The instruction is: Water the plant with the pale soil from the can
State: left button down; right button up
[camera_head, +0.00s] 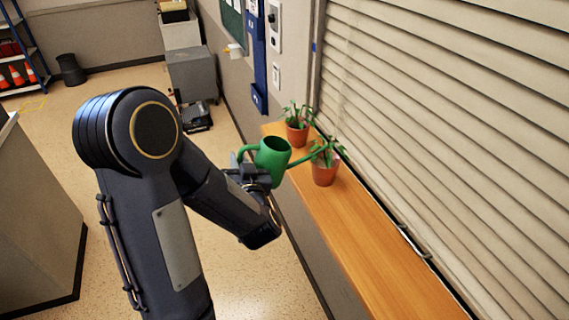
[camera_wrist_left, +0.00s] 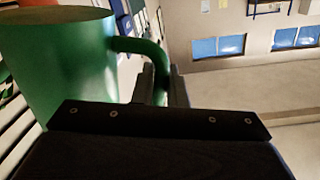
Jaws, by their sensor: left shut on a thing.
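My left gripper (camera_head: 252,174) is shut on the handle of a green watering can (camera_head: 272,155). The can is held near the left edge of the wooden sill, and its spout reaches right toward the nearer potted plant (camera_head: 324,174). The spout's tip overlaps that plant's leaves, and I cannot tell how far above the pot it is. A second potted plant (camera_head: 297,134) stands farther back on the sill. The soil in both pots is too small and covered to judge its colour. In the left wrist view the can (camera_wrist_left: 62,65) fills the upper left. My right gripper is out of view.
The wooden sill (camera_head: 361,246) is bare in front of the nearer plant. Closed blinds (camera_head: 450,120) run along its right side. A grey cabinet (camera_head: 191,75) and a black bin (camera_head: 70,70) stand farther back. A desk or counter (camera_head: 38,215) is at the left.

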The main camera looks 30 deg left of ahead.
aim_at(239, 152)
pick_arm(q)
jog(key=shift+r, duration=0.2)
dwell(0.4)
jog(key=shift+r+p, duration=0.4)
jog(key=shift+p, duration=0.1)
dwell(1.6)
jog(key=shift+d+r+m+p, duration=0.1)
jog(key=shift+r+m+p, duration=0.3)
jog(key=shift+r+p, duration=0.05)
dwell(3.5)
jog(key=shift+r+m+p, duration=0.3)
jog(key=shift+r+p, duration=0.25)
jog(key=shift+p, duration=0.05)
